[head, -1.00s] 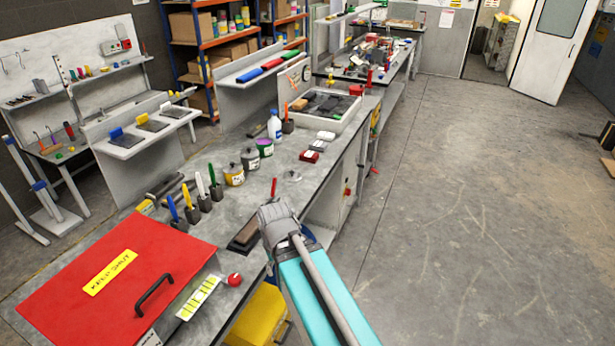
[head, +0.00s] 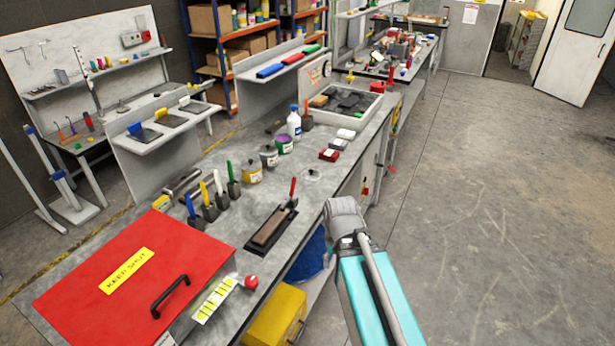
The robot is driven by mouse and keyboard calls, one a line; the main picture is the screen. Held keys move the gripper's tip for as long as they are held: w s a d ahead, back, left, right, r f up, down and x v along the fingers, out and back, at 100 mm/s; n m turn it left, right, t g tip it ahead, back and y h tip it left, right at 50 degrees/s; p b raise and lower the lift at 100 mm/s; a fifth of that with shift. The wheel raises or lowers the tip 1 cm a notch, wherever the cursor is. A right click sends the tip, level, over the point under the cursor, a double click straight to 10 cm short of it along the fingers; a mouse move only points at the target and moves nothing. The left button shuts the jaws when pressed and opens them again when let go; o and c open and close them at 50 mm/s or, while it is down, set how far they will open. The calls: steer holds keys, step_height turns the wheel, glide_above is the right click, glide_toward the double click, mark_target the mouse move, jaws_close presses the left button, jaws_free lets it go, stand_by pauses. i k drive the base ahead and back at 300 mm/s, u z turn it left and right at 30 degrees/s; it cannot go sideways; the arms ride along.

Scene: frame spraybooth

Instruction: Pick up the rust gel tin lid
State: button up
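A small round grey lid (head: 312,175) lies on the bench top, right of a row of tins; I cannot read any label on it. An open tin with purple inside (head: 285,145) stands behind and left of it. A grey tin (head: 269,157) and a yellow-banded tin (head: 252,174) stand nearer, both with grey tops. I cannot tell which tin holds rust gel. My teal and grey arm reaches up at the right of the bench, its grey joint over the front edge. My gripper does not show.
A board with a brown block (head: 268,228) and a red-handled tool (head: 292,190) lie near the front edge. Handled tools stand left of the tins. A red box lid (head: 130,275) covers the near bench. A white bottle (head: 294,123) stands behind. Open floor lies right.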

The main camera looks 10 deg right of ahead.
mark_target(309, 174)
steer(key=z, duration=0.1)
steer(key=i, duration=1)
steer(key=u, duration=0.1)
